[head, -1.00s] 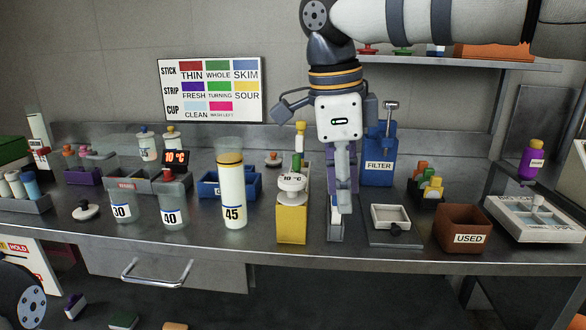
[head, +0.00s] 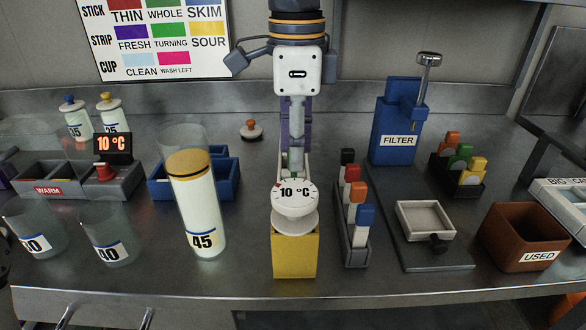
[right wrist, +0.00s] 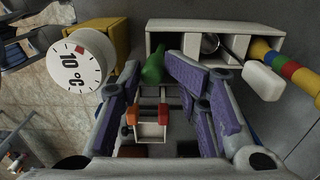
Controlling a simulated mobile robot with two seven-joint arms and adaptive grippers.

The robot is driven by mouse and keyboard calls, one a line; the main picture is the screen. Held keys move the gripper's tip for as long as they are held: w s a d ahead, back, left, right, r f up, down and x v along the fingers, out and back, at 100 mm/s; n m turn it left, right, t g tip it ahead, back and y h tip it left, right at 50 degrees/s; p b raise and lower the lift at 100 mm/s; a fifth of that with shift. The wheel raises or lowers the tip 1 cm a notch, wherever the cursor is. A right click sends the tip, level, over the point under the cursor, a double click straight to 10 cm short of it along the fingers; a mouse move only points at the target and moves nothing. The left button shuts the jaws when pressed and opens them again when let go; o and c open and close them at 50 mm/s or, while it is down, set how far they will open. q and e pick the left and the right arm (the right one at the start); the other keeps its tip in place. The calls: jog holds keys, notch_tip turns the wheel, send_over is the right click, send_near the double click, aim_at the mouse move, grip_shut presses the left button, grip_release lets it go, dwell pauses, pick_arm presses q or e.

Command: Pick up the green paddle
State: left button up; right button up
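A green paddle (head: 296,158) stands in a narrow pale holder behind the yellow block with the 10 °C dial. Its lower part is hidden by the dial. In the right wrist view, a green piece (right wrist: 153,67) shows near the left finger, by a pale box. My right gripper (head: 296,150) points down from above, its purple-padded fingers close to the green piece. In the right wrist view, the fingers of the right gripper (right wrist: 160,85) are spread apart, with no grip visible. Another green handle (head: 461,154) stands in a dark rack at right.
The dial block (head: 295,250) stands just in front of the gripper. A grey rack (head: 351,255) of coloured handles is to its right, and the tall 45 cylinder (head: 204,220) to its left. The blue FILTER box (head: 397,120) stands behind right. The counter's front edge is clear.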

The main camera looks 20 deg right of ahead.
jog(key=f, duration=0.5)
jog(key=shift+w, duration=0.4)
grip_shut()
pick_arm(q)
jog(key=shift+f, duration=0.1)
pick_arm(e)
jog(key=shift+w+r, duration=0.1)
jog(key=shift+r, duration=0.05)
